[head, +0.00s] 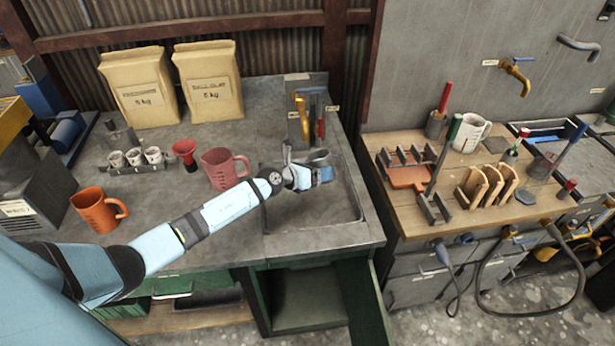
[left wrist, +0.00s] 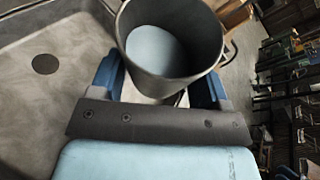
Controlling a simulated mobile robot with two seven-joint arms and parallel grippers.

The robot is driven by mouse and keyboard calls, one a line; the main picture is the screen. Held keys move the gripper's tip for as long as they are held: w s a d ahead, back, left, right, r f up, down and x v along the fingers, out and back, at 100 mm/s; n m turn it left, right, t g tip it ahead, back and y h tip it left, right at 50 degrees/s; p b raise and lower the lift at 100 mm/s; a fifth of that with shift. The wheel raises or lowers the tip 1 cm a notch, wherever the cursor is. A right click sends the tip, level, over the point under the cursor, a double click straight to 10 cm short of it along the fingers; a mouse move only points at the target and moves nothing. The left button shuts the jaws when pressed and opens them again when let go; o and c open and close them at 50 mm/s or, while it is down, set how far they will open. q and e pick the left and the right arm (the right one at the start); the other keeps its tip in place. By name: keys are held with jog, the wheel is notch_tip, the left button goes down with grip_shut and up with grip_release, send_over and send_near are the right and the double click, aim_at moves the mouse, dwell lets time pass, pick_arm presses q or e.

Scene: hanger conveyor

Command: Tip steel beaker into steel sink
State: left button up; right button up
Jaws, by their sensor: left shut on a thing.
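The steel beaker (left wrist: 135,62) is gripped between the blue fingers of my left gripper (left wrist: 160,85), and I look into its open mouth in the left wrist view. A pale blue-grey round surface shows inside it; I cannot tell whether it is liquid or the bottom. In the head view my left gripper (head: 318,174) is over the back part of the steel sink (head: 300,215), with the beaker (head: 318,157) partly hidden at it. The beaker's exact tilt is hard to tell. The sink's basin and dark round drain also show in the left wrist view (left wrist: 20,100). My right gripper is out of view.
Taps (head: 302,112) stand behind the sink. A pink jug (head: 222,170), a red funnel (head: 185,152) and an orange jug (head: 95,212) are on the counter to the left. A wooden bench (head: 450,215) with racks stands right, across a gap.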

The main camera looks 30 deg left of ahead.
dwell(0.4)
pick_arm(q)
jog(key=shift+n+h+b, duration=0.3)
jog(key=shift+b, duration=0.4)
jog(key=shift+d, duration=0.1)
jog(key=shift+r+n+b, duration=0.1)
jog(key=shift+n+b, duration=0.4)
jog(key=shift+b, duration=0.2)
jog(key=shift+r, duration=0.1)
jog(key=shift+d+h, duration=0.1)
jog(key=shift+h, duration=0.3)
jog(key=shift+n+b, duration=0.3)
jog(key=shift+b, duration=0.15)
